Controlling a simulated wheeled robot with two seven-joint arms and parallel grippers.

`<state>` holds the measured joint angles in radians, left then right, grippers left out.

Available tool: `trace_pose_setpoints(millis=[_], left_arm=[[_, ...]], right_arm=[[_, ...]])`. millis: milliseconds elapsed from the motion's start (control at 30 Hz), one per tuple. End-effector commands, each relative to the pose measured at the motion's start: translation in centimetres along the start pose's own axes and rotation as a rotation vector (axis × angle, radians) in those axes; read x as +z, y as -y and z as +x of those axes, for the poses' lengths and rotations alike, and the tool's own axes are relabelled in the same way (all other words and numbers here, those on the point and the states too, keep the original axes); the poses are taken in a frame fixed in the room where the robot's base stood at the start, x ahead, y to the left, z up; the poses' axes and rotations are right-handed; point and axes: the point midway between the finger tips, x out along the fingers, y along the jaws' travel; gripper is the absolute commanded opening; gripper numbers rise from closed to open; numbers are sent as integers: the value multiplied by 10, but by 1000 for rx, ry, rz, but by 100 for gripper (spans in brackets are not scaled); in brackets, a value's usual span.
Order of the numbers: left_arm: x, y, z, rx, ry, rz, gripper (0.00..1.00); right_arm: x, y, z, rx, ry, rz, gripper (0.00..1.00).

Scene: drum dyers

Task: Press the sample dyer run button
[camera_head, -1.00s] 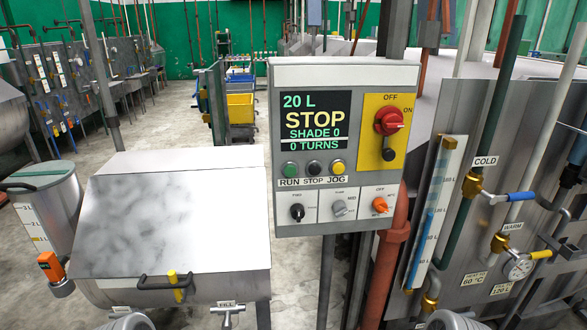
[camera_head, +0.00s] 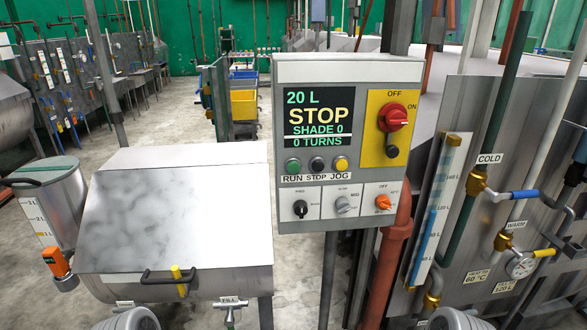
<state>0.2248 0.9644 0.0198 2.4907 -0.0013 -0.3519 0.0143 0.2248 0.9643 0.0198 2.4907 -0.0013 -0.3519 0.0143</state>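The sample dyer's control box (camera_head: 300,238) stands on a post in the middle of the view. Its green run button (camera_head: 293,166) is above the RUN label, left of the black stop button (camera_head: 317,164) and the yellow jog button (camera_head: 341,164). The screen (camera_head: 319,118) reads 20 L, STOP, SHADE 0, 0 TURNS. The metal dyer drum (camera_head: 175,215) with its lid down is left of the box. Parts of my arms show at the bottom edge, left and right. Neither gripper is in view, and nothing touches the buttons.
A red rotary switch (camera_head: 393,117) sits on the box's yellow plate, with three knobs below. COLD and WARM pipes with a blue lever (camera_head: 524,194) are at the right. A grey container (camera_head: 48,205) stands at the left.

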Motion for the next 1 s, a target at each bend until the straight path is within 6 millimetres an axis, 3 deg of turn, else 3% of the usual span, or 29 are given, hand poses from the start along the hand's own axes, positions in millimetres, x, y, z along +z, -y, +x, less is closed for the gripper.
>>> trace_pose_setpoints(millis=[67, 400, 1000], left_arm=[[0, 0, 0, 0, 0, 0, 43], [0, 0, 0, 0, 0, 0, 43], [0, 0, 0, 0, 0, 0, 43]], right_arm=[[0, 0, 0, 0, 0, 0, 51], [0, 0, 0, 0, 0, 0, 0], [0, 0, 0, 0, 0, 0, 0]])
